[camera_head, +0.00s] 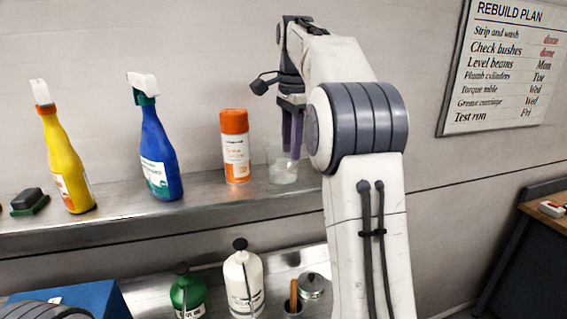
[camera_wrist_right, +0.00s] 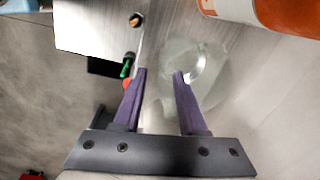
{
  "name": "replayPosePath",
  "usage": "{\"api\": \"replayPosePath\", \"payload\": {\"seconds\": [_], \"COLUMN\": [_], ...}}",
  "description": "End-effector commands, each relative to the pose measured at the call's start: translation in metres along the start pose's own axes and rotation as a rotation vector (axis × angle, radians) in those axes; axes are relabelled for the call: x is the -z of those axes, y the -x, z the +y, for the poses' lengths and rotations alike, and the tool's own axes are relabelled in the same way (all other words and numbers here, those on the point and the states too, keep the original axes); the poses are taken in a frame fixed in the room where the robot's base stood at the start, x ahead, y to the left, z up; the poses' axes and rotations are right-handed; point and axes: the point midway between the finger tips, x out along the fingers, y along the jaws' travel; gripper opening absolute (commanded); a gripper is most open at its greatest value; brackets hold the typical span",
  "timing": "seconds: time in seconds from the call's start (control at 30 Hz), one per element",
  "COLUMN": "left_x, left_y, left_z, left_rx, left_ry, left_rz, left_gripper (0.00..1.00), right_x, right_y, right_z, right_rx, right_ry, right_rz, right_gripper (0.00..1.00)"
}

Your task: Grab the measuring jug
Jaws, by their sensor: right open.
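The measuring jug (camera_head: 282,172) is a clear, see-through cup standing upright on the upper metal shelf, right of an orange-capped can. In the right wrist view the jug (camera_wrist_right: 208,62) shows as a pale round shape between and right of the fingertips. My right gripper (camera_head: 291,150) points down at the jug, its purple fingers overlapping the jug's upper part in the head view. In the wrist view the right gripper (camera_wrist_right: 161,73) is open with a gap between the fingers. One finger overlaps the jug and the other lies left of it. I cannot tell whether either touches it.
The orange-and-white can (camera_head: 236,148) stands close left of the jug. Further left are a blue spray bottle (camera_head: 158,150), a yellow spray bottle (camera_head: 66,160) and a brush (camera_head: 29,202). Bottles (camera_head: 243,285) stand on the lower shelf (camera_head: 275,268). A wall lies behind.

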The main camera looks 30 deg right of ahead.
Motion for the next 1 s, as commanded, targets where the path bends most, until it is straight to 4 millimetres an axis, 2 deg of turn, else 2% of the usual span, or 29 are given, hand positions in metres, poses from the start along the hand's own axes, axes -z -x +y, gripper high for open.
{"api": "replayPosePath", "payload": {"seconds": [0.23,0.5,0.6,0.83,0.93,1.0], "left_x": [0.0,0.0,0.0,0.0,0.0,0.0], "left_y": [-0.002,0.001,0.001,0.001,0.001,0.001], "left_z": [0.0,0.0,0.0,0.0,0.0,0.0], "left_rx": [0.0,0.0,0.0,0.0,0.0,0.0], "left_ry": [0.001,0.0,0.0,0.0,0.0,0.0], "left_rz": [0.0,0.0,0.0,0.0,0.0,0.0], "left_gripper": [0.5,0.5,0.5,0.5,0.5,0.5], "right_x": [0.001,0.002,0.001,0.001,0.001,0.001], "right_y": [-0.017,-0.053,-0.06,-0.061,-0.06,-0.061], "right_z": [0.001,0.001,0.001,0.0,0.0,0.0], "right_rx": [-0.001,-0.003,0.0,0.001,0.001,0.001], "right_ry": [-0.001,0.001,0.003,0.003,0.003,0.003], "right_rz": [0.0,-0.001,0.0,0.0,0.0,0.0], "right_gripper": [0.41,0.41,0.41,0.41,0.03,0.0]}}
